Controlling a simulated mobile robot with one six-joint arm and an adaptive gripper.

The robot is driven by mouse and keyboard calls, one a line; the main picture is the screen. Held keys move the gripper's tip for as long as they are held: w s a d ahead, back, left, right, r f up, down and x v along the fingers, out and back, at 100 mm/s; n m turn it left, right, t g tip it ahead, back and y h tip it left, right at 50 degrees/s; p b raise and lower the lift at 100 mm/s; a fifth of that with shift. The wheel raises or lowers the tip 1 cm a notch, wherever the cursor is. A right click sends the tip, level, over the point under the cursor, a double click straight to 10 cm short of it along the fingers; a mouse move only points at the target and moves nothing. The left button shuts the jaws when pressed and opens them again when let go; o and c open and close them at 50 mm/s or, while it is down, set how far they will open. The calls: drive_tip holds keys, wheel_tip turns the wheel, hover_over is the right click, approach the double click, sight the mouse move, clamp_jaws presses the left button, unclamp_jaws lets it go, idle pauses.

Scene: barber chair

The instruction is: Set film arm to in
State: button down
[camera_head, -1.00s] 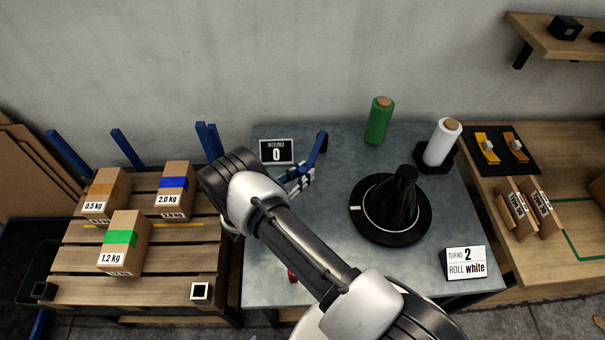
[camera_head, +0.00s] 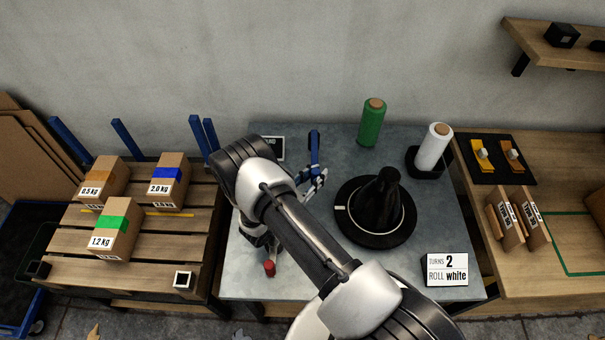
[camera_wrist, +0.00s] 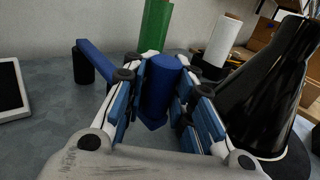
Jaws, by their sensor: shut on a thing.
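The blue film arm (camera_head: 314,146) stands at the back middle of the grey table, left of the turntable. In the wrist view its bar (camera_wrist: 105,54) runs from a dark post at the back left to an upright blue handle (camera_wrist: 160,88) near me. My gripper (camera_head: 317,180) is shut around that handle, with a blue-padded finger on each side; it fills the middle of the wrist view (camera_wrist: 160,100). A black wrapped cone-shaped load (camera_head: 379,203) stands on the round black turntable (camera_head: 352,228), just right of my gripper.
A green roll (camera_head: 371,122) and a white roll (camera_head: 433,147) stand at the back. A "TURNS 2, ROLL white" sign (camera_head: 446,269) is at the front right. My arm partly hides a small sign (camera_head: 276,148). A red knob (camera_head: 269,268) is at the front left. Boxes sit on a pallet (camera_head: 130,254).

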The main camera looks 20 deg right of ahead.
drive_tip(key=shift+s+d+f, duration=0.1)
drive_tip(key=shift+s+d, duration=0.15)
drive_tip(key=shift+d, duration=0.65)
drive_tip(key=shift+s+d+f, duration=0.1)
drive_tip(key=shift+s+d, duration=0.2)
drive_tip(key=shift+d, duration=0.6)
drive_tip(key=shift+s+d, duration=0.25)
drive_tip(key=shift+d, duration=0.65)
drive_tip(key=c, duration=1.6)
unclamp_jaws()
drive_tip(key=shift+s+r, duration=0.1)
drive_tip(key=shift+o, duration=1.2)
drive_tip(key=shift+a+r, duration=0.1)
drive_tip(key=shift+a, duration=0.1)
drive_tip(key=v, duration=1.1)
drive_tip(key=shift+a, duration=0.35)
